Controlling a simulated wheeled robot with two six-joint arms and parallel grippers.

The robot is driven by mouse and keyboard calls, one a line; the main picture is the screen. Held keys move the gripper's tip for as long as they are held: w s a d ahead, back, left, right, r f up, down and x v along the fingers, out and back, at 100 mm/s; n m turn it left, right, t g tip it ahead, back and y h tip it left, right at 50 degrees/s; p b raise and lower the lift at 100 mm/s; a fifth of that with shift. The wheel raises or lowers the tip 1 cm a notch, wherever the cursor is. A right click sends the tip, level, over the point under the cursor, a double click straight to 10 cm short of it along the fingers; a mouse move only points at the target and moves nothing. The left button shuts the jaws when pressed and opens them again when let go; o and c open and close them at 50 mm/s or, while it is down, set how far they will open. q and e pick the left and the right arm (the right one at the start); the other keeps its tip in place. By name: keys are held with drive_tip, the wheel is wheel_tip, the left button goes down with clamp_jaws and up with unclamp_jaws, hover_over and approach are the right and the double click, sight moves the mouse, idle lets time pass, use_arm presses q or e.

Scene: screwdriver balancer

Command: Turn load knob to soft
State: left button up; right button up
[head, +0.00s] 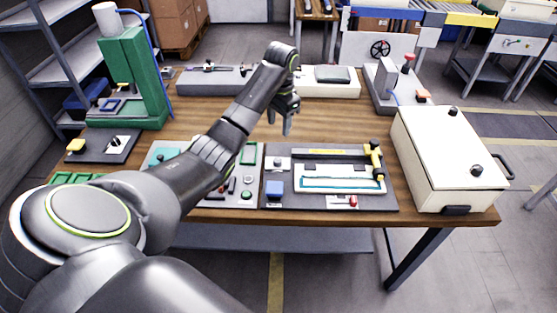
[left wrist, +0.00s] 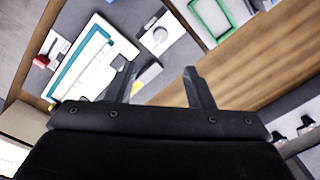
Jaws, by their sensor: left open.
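My left gripper (head: 280,122) is open and empty, above the wooden table behind the dark panel (head: 325,203). Its two fingers also show apart in the left wrist view (left wrist: 163,88). On that panel's back left corner is a small light plate with a grey knob (head: 278,162), which looks like the load knob. The knob also shows in the left wrist view (left wrist: 158,37), beyond the fingers and apart from them. Its marks are too small to read, so its setting cannot be told. A yellow and black tool (head: 376,160) stands at the panel's right. My right gripper is not in view.
The panel also carries a white tray with a teal edge (head: 310,184), a blue block (head: 273,189) and a red part (head: 352,202). A cream box (head: 440,150) stands at right, a green stand (head: 137,75) at left. The table's middle is fairly clear.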

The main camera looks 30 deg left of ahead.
use_arm(q)
wheel_tip(320, 180, down, 4)
drive_tip(key=b, duration=0.2)
drive_tip(key=p, duration=0.1)
hover_over(278, 160)
drive_tip(key=f, duration=0.4)
drive_tip(key=shift+d+f, duration=0.2)
drive_tip(key=shift+f, duration=0.05)
wheel_tip(278, 160, down, 6)
drive_tip(key=shift+w+a+f, duration=0.1)
drive_tip(key=shift+a+f, duration=0.05)
drive_tip(key=shift+f, duration=0.2)
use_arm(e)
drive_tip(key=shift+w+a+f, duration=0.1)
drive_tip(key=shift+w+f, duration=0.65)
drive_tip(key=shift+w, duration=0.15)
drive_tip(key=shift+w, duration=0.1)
use_arm(q)
drive_tip(key=c, duration=1)
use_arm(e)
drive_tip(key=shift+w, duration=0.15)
